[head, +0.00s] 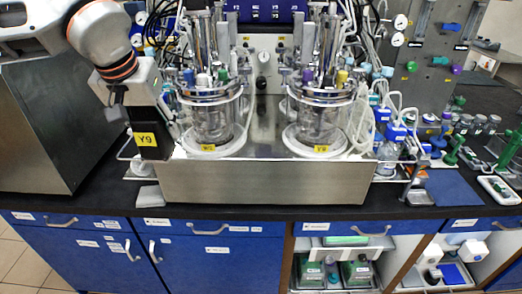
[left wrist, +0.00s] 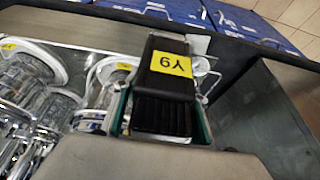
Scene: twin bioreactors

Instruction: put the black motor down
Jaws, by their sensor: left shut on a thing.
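The black motor (head: 150,146), a dark block with a yellow "Y9" label, hangs upright at the left end of the steel bioreactor platform. My left gripper (head: 142,112) is shut on it from above. In the left wrist view the motor (left wrist: 166,84) sits between the fingers of the left gripper (left wrist: 160,112), its label facing the camera. Whether its lower end touches anything is unclear. The left glass vessel (head: 210,124) stands just right of it, and the right vessel (head: 318,120) farther right. My right gripper is not in view.
A large steel box (head: 60,125) stands close on the left. The steel platform (head: 265,183) fills the middle of the black bench. A small grey pad (head: 150,195) lies below the motor near the front edge. Tubes and bottles crowd the right; a blue mat (head: 452,188) is bare.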

